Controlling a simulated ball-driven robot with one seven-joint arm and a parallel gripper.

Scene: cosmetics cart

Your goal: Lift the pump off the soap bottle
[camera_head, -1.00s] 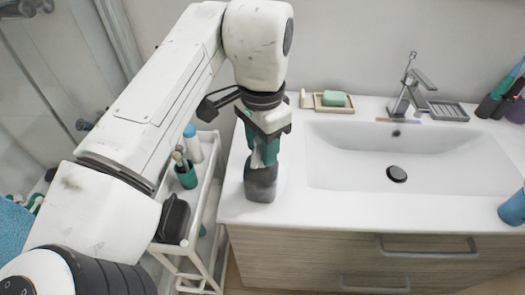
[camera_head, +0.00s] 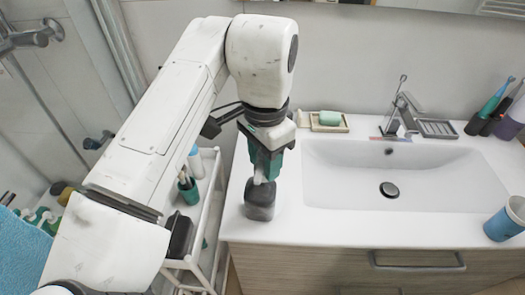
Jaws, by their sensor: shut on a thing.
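The soap bottle (camera_head: 260,207) is dark grey and stands upright on the white counter, left of the sink. My gripper (camera_head: 264,176), with green fingers, points down right above the bottle. It is shut on the pale pump (camera_head: 258,179) at the bottle's top. The fingers hide most of the pump. I cannot tell whether the pump is still seated in the bottle's neck or just clear of it.
The sink (camera_head: 420,175) and tap (camera_head: 400,112) are to the right. A soap dish (camera_head: 343,128) with green soap is behind. A white cart (camera_head: 207,208) with a green cup (camera_head: 190,190) stands left. A blue cup (camera_head: 505,220) is at the right edge.

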